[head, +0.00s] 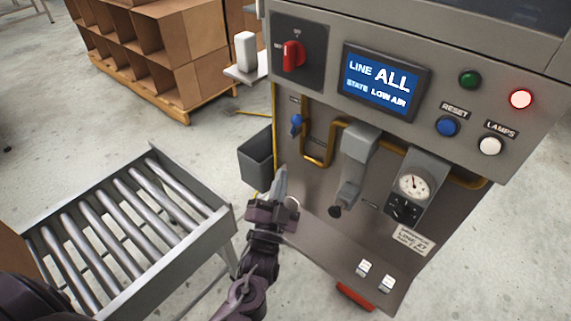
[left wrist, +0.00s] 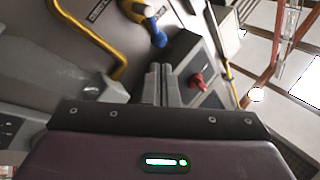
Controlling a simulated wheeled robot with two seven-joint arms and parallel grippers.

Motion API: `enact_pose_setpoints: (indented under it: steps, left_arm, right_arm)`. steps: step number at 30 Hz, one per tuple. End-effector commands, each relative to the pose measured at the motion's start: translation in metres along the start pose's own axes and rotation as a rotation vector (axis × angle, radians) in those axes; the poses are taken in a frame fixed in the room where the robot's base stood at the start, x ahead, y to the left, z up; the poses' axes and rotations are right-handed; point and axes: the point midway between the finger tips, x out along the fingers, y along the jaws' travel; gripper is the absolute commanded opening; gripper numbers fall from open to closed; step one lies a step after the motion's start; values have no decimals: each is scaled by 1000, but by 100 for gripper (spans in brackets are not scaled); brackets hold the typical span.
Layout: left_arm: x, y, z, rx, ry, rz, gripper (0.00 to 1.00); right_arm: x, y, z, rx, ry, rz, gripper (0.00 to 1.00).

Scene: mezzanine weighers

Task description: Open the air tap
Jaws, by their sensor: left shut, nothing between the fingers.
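The air tap (head: 297,124) is a small blue handle on the yellow pipe at the left side of the grey machine front. In the left wrist view the blue handle (left wrist: 157,34) is beyond my fingertips, on the yellow pipe. My left gripper (head: 281,174) is below and a little left of the tap in the head view, pointing up towards it. Its fingers (left wrist: 161,84) are together and empty, apart from the handle. The screen (head: 381,83) reads "LINE ALL, STATE LOW AIR". The pressure gauge (head: 414,184) is too small to read. My right gripper is out of view.
A red rotary switch (head: 292,55) sits above the tap. A grey lever (head: 352,175) projects to its right. A dark bin (head: 257,160) stands behind my gripper, and a roller conveyor (head: 130,230) is at left. A red lamp (head: 521,99) glows at upper right.

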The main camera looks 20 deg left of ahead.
Motion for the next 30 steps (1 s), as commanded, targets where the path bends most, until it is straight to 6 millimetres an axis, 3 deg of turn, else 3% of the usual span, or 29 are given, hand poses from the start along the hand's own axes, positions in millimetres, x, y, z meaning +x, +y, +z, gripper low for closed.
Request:
enact_pose_setpoints:
  steps: [3, 7, 14, 24, 27, 30]
  left_arm:
    - [-16, 0, 2, 1, -1, 1, 0]
    - [-24, 0, 1, 1, 0, -1, 0]
    - [-25, -1, 1, 1, 1, -1, 0]
    - [-25, 0, 1, 0, -2, 2, 0]
    - [-30, 11, 11, -10, -28, 42, 0]
    - [-45, 40, 39, -38, -105, 145, 0]
  right_arm:
    - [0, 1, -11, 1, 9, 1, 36]
    - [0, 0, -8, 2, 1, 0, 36]
    - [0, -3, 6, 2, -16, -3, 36]
    - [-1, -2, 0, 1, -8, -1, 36]
    - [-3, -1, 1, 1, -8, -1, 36]
    - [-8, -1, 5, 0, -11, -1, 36]
